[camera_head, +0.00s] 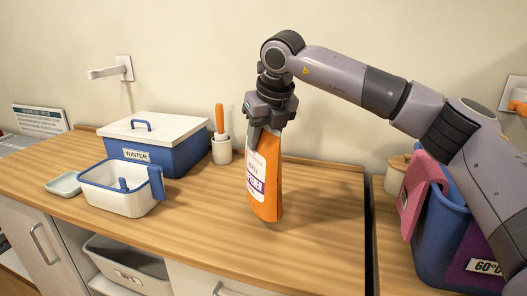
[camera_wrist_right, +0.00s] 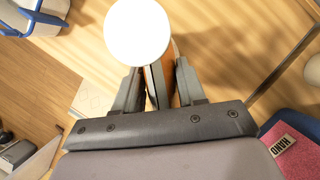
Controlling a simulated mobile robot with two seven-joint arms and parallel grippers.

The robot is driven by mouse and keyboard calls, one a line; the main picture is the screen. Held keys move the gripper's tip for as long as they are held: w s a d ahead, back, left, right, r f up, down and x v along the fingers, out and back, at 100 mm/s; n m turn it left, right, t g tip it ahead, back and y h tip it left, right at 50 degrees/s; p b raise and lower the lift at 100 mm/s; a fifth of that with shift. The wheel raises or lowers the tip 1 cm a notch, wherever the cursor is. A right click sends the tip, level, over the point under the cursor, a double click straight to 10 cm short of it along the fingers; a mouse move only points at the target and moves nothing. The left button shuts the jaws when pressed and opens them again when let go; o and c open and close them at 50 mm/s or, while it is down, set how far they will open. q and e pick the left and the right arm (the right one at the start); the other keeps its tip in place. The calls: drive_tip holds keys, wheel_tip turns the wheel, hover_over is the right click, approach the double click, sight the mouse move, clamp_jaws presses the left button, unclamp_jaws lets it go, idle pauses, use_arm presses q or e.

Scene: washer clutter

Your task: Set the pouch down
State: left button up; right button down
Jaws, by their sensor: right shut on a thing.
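The pouch (camera_head: 265,183) is orange with a white label and hangs upright below my right gripper (camera_head: 268,118) in the head view. The gripper is shut on its top edge. The pouch's lower end is at or just above the wooden counter (camera_head: 310,215); I cannot tell whether it touches. In the right wrist view the two fingers of my right gripper (camera_wrist_right: 157,88) close on the pouch (camera_wrist_right: 168,68), which is partly hidden by a white round shape. My left gripper is not in view.
Left of the pouch stand a white tub with blue handles (camera_head: 115,200), a blue box labelled WINTER (camera_head: 180,157) and a holder with an orange-handled tool (camera_head: 221,150). A blue bin (camera_head: 430,250) with pink cloth (camera_head: 420,185) is at right. Counter right of the pouch is clear.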

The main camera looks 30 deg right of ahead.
sight(263, 152)
drive_tip(key=shift+f, duration=1.7)
drive_tip(key=shift+f, duration=0.15)
drive_tip(key=c, duration=0.6)
unclamp_jaws()
drive_tip(key=shift+c, duration=0.2)
